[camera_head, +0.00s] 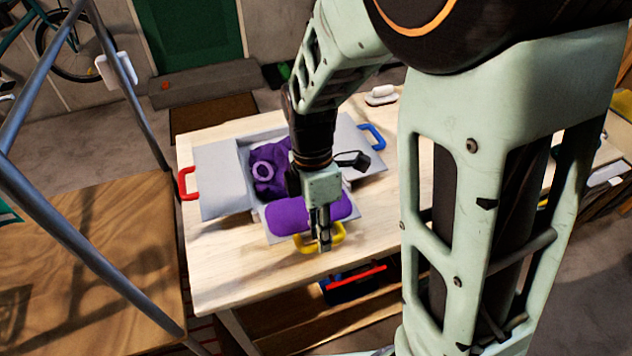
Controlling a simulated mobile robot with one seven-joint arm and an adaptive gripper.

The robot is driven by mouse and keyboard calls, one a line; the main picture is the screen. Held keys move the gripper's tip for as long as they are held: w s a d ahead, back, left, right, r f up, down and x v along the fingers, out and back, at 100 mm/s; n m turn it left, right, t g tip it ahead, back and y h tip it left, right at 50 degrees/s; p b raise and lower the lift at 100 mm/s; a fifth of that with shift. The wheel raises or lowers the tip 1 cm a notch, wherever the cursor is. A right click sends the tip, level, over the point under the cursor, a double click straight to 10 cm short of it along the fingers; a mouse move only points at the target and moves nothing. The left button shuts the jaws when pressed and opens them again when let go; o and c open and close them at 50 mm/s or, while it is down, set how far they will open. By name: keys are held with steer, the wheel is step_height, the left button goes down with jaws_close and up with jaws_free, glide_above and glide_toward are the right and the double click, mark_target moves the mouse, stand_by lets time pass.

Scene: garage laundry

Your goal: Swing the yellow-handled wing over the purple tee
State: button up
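A grey folding board lies on the wooden table. Its left wing (218,178) has a red handle (187,184), and its right side has a blue handle (373,136). The purple tee (268,178) lies on the middle panel, and its lower part spreads over the near wing (277,237). The yellow handle (304,244) is on that wing's near edge. My wrist hides part of the tee and board.
The wooden table (222,275) has bare room left of and in front of the board. A white object (381,95) sits at its far edge. A metal-framed stand (95,270) is at the left. A red-handled item (355,280) is below the table.

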steer(key=shift+f, duration=0.35)
steer(key=shift+c, duration=0.6)
jaws_close()
steer(key=shift+r, duration=0.1)
